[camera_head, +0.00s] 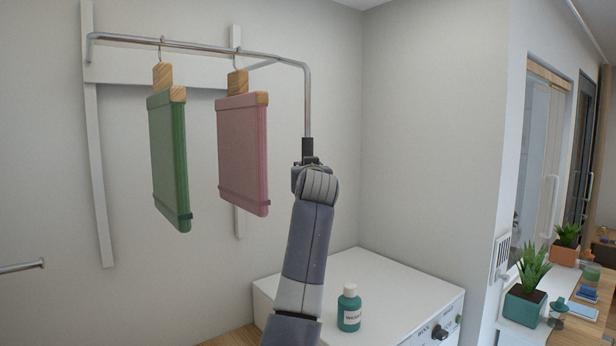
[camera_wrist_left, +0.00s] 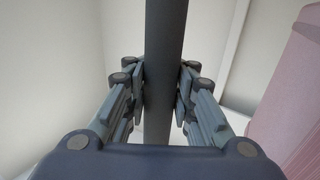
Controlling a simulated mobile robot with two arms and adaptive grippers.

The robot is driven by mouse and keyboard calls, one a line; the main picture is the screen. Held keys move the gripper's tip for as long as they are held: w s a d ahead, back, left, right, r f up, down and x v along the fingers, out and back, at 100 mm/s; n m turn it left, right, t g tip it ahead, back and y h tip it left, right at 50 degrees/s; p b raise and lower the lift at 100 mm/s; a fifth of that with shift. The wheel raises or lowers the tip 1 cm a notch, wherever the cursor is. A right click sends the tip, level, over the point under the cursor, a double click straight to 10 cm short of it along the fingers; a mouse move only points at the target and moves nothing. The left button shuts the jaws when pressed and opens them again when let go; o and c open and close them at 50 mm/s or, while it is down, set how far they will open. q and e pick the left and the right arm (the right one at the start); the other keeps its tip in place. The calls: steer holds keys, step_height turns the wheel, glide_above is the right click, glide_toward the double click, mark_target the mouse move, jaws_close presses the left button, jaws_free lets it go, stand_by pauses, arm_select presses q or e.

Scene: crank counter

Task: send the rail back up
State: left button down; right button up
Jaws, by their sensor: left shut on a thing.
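The metal rail (camera_head: 200,48) runs along the upper wall and bends down at its right end into a straight pull rod (camera_head: 308,100) with a dark grip (camera_head: 307,149). My left gripper (camera_head: 306,163) is shut around this dark grip. In the left wrist view, the dark grip (camera_wrist_left: 164,60) stands between the fingers of my left gripper (camera_wrist_left: 163,88), with pads on both sides. A green hanging piece (camera_head: 168,160) and a pink hanging piece (camera_head: 243,150) hang from the rail on hooks. The pink piece also shows in the left wrist view (camera_wrist_left: 295,100). My right gripper is not in view.
A white wall frame (camera_head: 97,170) stands behind the rail. Below is a white appliance (camera_head: 395,300) with a teal bottle (camera_head: 349,308) on top. A short metal bar (camera_head: 22,267) juts in at left. Potted plants (camera_head: 526,295) stand on a counter at far right.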

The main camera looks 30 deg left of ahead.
arm_select(q)
steer(key=c, duration=1.4)
jaws_free()
steer(key=shift+s+d+r, duration=0.15)
steer(key=shift+r, duration=0.3)
steer(key=shift+c, duration=0.2)
steer(key=shift+o, duration=0.6)
steer(key=shift+s+d+r, duration=0.15)
steer(key=shift+s+d, duration=0.15)
steer(key=shift+s, duration=0.1)
steer(key=v, duration=1.2)
